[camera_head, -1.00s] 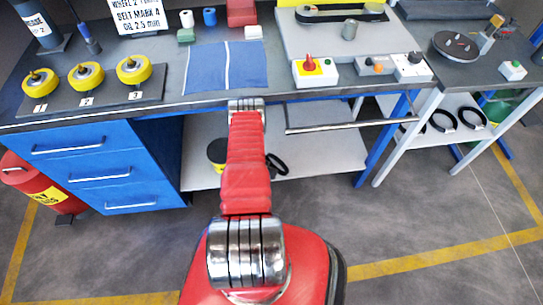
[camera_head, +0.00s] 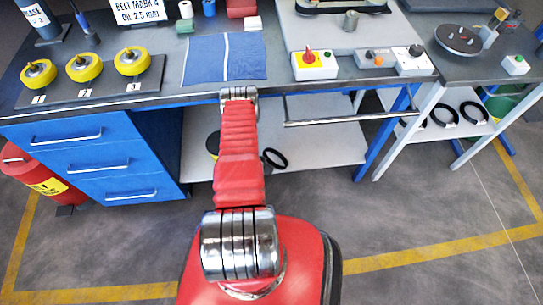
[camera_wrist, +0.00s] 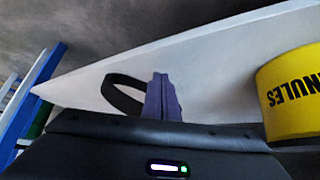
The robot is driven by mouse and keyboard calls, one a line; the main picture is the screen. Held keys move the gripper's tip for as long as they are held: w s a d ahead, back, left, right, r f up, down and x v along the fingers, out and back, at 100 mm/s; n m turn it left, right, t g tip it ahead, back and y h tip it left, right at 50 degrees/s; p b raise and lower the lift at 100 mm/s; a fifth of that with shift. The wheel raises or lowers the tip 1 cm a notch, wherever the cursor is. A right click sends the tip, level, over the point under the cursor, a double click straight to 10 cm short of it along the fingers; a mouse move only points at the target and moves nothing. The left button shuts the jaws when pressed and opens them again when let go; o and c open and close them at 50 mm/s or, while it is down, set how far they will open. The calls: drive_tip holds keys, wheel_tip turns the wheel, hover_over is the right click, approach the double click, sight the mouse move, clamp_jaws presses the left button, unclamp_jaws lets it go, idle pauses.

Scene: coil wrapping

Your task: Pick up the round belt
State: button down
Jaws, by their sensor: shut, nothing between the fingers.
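A black belt ring (camera_head: 274,158) lies on the white lower shelf (camera_head: 325,140) under the workbench, just right of my arm in the head view. In the wrist view this dark ring (camera_wrist: 112,92) shows behind and left of my gripper's fingers. Part of it is hidden by the fingers and the dark gripper body. My gripper (camera_wrist: 162,98) is shut, with its fingers together and empty, pointing toward the shelf. In the head view my gripper is hidden behind my red arm. I cannot tell whether the fingers touch the ring.
A yellow container (camera_wrist: 292,92) stands on the shelf right of my gripper. The bench edge (camera_head: 180,98) and a metal rail (camera_head: 345,117) lie above the shelf. Blue drawers (camera_head: 90,160) stand left. More black rings (camera_head: 458,114) lie on the side table's lower shelf.

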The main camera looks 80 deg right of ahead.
drive_tip(key=shift+r, duration=0.2)
drive_tip(key=shift+a+r, duration=0.3)
drive_tip(key=shift+r, duration=0.1)
drive_tip(key=v, duration=1.2)
drive_tip(key=shift+a+r, duration=0.2)
drive_tip(key=shift+r, duration=0.1)
drive_tip(key=c, duration=2.5)
unclamp_jaws()
drive_tip(key=shift+w, duration=0.1)
